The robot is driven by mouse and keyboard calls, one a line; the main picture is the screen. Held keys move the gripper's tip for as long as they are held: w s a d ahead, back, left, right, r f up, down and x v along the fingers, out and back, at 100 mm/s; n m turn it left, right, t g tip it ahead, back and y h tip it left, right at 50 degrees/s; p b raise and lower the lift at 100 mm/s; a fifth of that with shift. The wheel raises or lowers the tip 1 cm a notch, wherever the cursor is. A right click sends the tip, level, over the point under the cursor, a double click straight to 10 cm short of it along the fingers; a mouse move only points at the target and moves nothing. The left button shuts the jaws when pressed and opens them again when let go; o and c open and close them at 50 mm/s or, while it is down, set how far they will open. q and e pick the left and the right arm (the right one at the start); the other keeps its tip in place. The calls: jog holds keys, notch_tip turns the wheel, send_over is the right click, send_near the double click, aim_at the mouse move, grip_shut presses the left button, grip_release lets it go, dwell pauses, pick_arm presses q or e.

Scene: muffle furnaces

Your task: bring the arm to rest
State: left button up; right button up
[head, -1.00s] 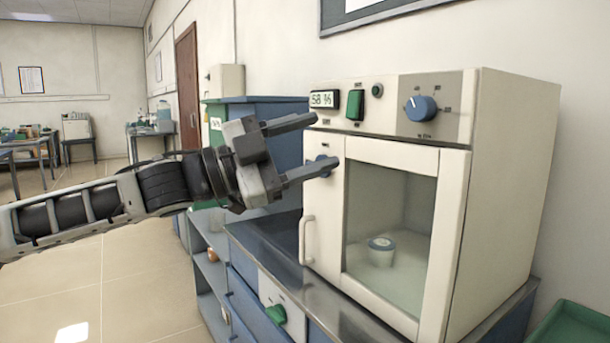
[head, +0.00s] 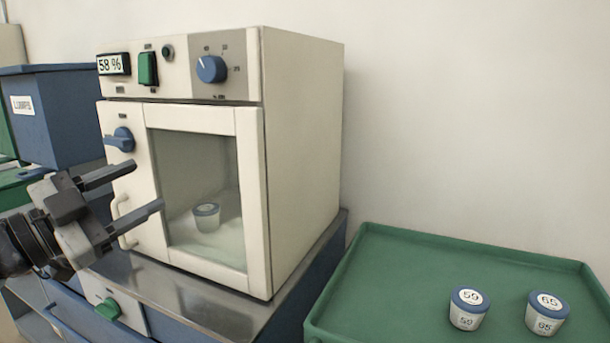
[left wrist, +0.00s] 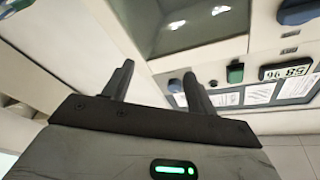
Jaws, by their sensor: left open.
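My left gripper (head: 134,197) is in front of the left side of the cream furnace (head: 300,150) in the head view. Its two fingers are apart with nothing between them. They overlap the door's handle (head: 122,222) in the picture; I cannot tell whether they touch it. In the left wrist view the open fingers (left wrist: 158,88) are empty, with the furnace front beyond. The furnace door (head: 255,200) is shut, and a lidded cup (head: 206,217) shows through its window. My right gripper is not in view.
A green tray (head: 400,260) at the right holds a cup labelled 59 (head: 467,310) and a cup labelled 65 (head: 546,314). A blue bin (head: 62,125) stands left of the furnace. A steel bench top (head: 200,300) lies below it.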

pick_arm(q)
jog(key=d+f+n+y+p, duration=0.2)
jog(key=d+f+n+y, duration=0.15)
jog(key=f, duration=0.95)
jog(key=s+d+f+n+g+y+p, duration=0.2)
jog(key=s+d+f+n, duration=0.2)
jog(key=s+f, duration=0.5)
jog(key=s+d+f+n+g+y+p, duration=0.2)
jog(key=s+d+f+n+g+y, duration=0.1)
jog(key=s+f, duration=0.6)
notch_tip(320, 180, down, 3)
jog(key=shift+s+d+f+n, duration=0.1)
jog(key=shift+s+d+n, duration=0.1)
jog(key=shift+d+n, duration=0.7)
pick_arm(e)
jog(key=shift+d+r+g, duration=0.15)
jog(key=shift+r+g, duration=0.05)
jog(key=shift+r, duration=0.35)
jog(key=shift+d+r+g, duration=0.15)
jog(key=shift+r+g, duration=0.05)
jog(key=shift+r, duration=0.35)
pick_arm(q)
jog(key=shift+a+n, duration=0.25)
jog(key=shift+a, duration=0.05)
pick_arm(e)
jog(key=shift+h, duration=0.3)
